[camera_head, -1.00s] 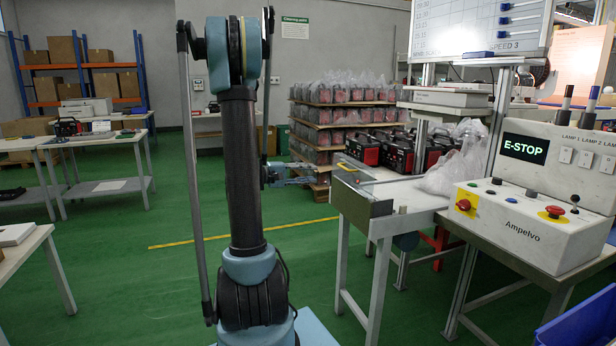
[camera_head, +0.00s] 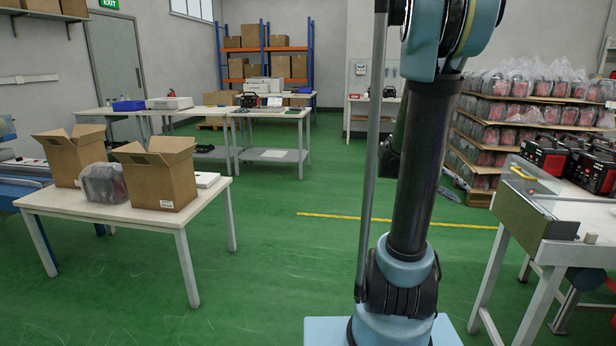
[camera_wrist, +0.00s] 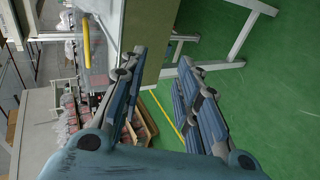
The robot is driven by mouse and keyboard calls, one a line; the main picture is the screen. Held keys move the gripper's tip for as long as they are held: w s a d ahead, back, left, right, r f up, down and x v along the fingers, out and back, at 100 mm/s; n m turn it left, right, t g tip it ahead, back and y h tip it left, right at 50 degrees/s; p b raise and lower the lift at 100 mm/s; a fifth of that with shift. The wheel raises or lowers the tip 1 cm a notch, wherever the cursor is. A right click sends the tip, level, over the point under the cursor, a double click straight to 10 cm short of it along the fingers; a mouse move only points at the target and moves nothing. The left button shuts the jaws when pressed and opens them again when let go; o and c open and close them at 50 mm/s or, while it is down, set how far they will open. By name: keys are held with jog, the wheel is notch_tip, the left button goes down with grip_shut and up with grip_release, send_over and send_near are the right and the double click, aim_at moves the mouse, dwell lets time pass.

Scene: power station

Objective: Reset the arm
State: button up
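My arm (camera_head: 425,165) stands upright at the right of centre in the head view, its top cut off by the frame edge. My gripper (camera_wrist: 162,58) shows in the wrist view with its two blue-grey fingers spread apart. Nothing is held between them. Through the gap I see green floor, a yellow floor line and the side of a table. In the head view my gripper is hidden or too hard to make out behind the arm.
A white table (camera_head: 120,206) at left holds open cardboard boxes (camera_head: 166,178) and a bagged grey item (camera_head: 103,185). A conveyor table (camera_head: 541,220) stands close to the arm's right. Stacked bagged goods (camera_head: 500,125) are behind it. Green floor in the middle is free.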

jog(key=s+a+f+t+y, duration=0.1)
jog(key=s+a+f+y, duration=0.3)
jog(key=a, duration=0.5)
jog(key=s+a+f+n+y, duration=0.1)
jog(key=s+a+f+y, duration=0.3)
jog(key=a, duration=0.5)
jog(key=s+a+f+t+y, duration=0.1)
jog(key=s+a+f+y, duration=0.2)
jog(key=s+a, duration=0.4)
jog(key=a+y, duration=0.1)
jog(key=a, duration=0.1)
jog(key=shift+s+a+f+t, duration=0.3)
jog(key=shift+s+a+f, duration=0.1)
jog(key=shift+d, duration=0.1)
